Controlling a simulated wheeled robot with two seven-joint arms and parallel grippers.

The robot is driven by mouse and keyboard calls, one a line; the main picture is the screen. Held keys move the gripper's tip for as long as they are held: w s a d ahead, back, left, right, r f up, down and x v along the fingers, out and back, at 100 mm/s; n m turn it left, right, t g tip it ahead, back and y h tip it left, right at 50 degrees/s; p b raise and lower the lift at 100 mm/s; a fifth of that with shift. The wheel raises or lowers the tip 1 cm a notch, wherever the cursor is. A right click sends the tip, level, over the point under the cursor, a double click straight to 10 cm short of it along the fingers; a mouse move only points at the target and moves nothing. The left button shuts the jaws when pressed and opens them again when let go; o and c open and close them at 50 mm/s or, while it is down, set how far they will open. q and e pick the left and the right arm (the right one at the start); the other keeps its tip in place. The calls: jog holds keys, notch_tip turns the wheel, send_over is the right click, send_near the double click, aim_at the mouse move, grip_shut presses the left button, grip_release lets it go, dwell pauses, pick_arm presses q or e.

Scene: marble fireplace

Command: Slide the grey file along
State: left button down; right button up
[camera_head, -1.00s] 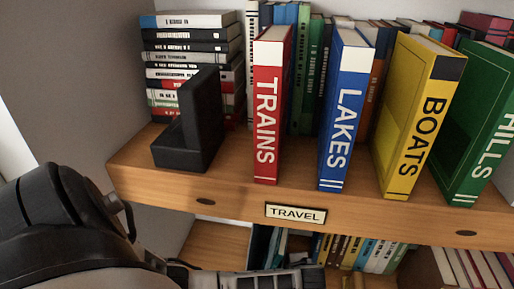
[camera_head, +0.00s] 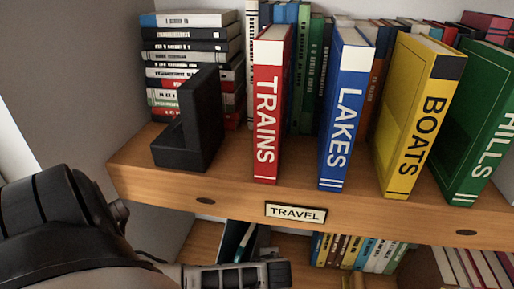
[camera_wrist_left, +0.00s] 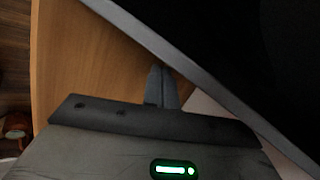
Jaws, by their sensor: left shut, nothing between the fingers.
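My left gripper (camera_wrist_left: 162,86) is shut and empty in the left wrist view. Its fingers point towards a wooden shelf board. A large, nearly black panel with a grey edge (camera_wrist_left: 190,62) crosses the right of that view, close beside the fingers; it may be the grey file. In the head view a dark upright file (camera_head: 232,240) stands with a teal strip on the lower shelf, just behind my left wrist. I cannot tell whether the fingers touch it. The fingertips are hidden in the head view. My right gripper is not in view.
The upper shelf (camera_head: 225,182) holds a black bookend (camera_head: 190,125) and red, blue, yellow and green books. A TRAVEL label (camera_head: 296,214) is on its front edge. On the lower shelf, bare wood (camera_head: 288,246) lies between the file and a row of books (camera_head: 350,252).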

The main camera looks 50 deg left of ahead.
pick_arm(q)
jog(key=shift+s+a, duration=0.45)
jog(key=shift+a, duration=0.2)
jog(key=shift+s+a, duration=0.4)
jog(key=shift+a, duration=0.2)
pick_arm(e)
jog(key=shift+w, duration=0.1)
